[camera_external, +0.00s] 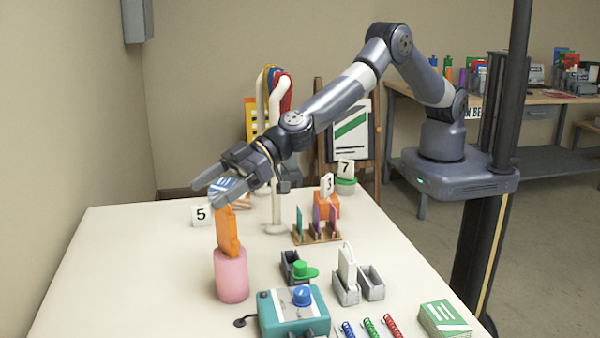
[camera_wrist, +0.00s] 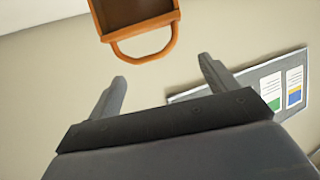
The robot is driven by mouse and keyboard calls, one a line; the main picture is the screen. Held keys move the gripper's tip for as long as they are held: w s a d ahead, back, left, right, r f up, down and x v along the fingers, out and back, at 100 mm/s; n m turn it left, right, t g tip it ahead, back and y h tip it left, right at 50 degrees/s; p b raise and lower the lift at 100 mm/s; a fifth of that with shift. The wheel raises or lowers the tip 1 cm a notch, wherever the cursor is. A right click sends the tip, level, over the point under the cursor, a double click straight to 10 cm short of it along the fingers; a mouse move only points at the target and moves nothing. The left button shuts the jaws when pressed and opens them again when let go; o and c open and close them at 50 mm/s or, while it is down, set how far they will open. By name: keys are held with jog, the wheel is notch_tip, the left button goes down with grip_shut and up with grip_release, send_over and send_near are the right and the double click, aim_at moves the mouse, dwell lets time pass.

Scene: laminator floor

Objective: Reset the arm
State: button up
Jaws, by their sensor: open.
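My gripper (camera_external: 208,190) is open and empty in the external view, at the end of my arm stretched out to the left over the table. Its two fingers also show in the wrist view (camera_wrist: 163,72), spread apart with nothing between them. In the external view an orange object (camera_external: 228,232) stands in a pink cylinder (camera_external: 231,275), close below the fingers. I cannot tell whether a finger touches it. In the wrist view an orange thing with a loop handle (camera_wrist: 140,30) lies beyond the fingertips.
The white table (camera_external: 110,265) holds a teal box with a blue knob (camera_external: 290,312), grey holders (camera_external: 358,288), a wooden rack (camera_external: 318,234), a "5" card (camera_external: 201,215) and a green-white box (camera_external: 444,318). A white post (camera_external: 276,190) stands near my forearm. The table's left side is clear.

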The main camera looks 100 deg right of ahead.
jog(key=shift+s+d+f+m+t+h+b, duration=0.15)
jog(key=shift+s+f+m+h+b, duration=0.2)
jog(key=shift+s+b, duration=0.5)
jog(key=shift+s+d+f+m+t+h+b, duration=0.15)
jog(key=shift+s+f+m+h+b, duration=0.2)
jog(key=shift+s+b, duration=0.5)
jog(key=shift+s+d+f+m+h+b, duration=0.2)
jog(key=shift+s+f+h+b, duration=0.15)
jog(key=shift+s+b, duration=0.5)
